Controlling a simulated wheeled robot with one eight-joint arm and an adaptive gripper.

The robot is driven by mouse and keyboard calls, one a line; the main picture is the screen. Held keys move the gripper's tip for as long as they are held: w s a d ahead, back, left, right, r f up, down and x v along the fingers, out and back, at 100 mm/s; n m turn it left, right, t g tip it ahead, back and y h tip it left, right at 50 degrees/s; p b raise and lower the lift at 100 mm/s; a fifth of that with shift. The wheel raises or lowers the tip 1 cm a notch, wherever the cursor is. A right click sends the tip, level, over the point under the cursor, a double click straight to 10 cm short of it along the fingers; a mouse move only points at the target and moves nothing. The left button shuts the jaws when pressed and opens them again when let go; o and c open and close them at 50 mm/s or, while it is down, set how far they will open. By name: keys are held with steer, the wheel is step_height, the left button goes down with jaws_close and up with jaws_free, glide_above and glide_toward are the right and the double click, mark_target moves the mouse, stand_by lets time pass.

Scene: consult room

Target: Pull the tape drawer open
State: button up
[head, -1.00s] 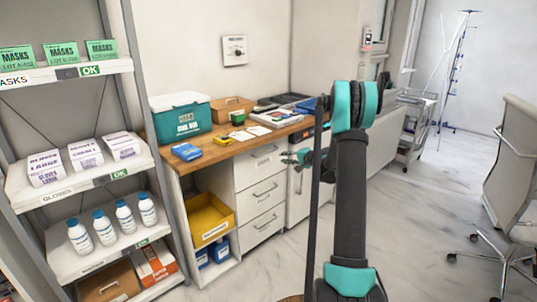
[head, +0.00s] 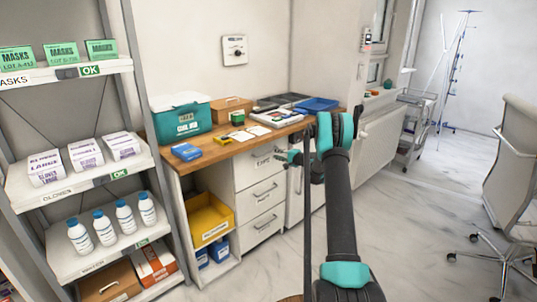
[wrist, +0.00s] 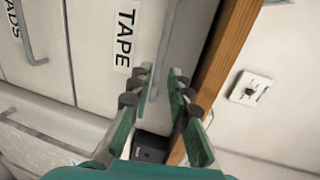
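The tape drawer (head: 250,176) is the top drawer of the white unit under the wooden counter, and it looks closed. In the wrist view its white front carries a TAPE label (wrist: 124,35) and a grey bar handle (wrist: 168,38). My gripper (wrist: 160,76) is open, its fingertips apart on either side of the handle's line; I cannot tell whether they touch it. In the head view my gripper (head: 291,157) is at the right side of the drawer front, partly hidden by my arm.
The wooden counter (head: 225,152) above holds a teal box (head: 180,122), a blue package (head: 186,152) and trays. More drawers (head: 262,193) lie below. A yellow bin (head: 210,218) sits in the open bay to the left. The floor in front is clear.

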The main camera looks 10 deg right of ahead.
mark_target(269, 152)
steer(key=x, duration=0.7)
steer(key=shift+w+a, duration=0.1)
steer(key=shift+w, duration=0.05)
jaws_close()
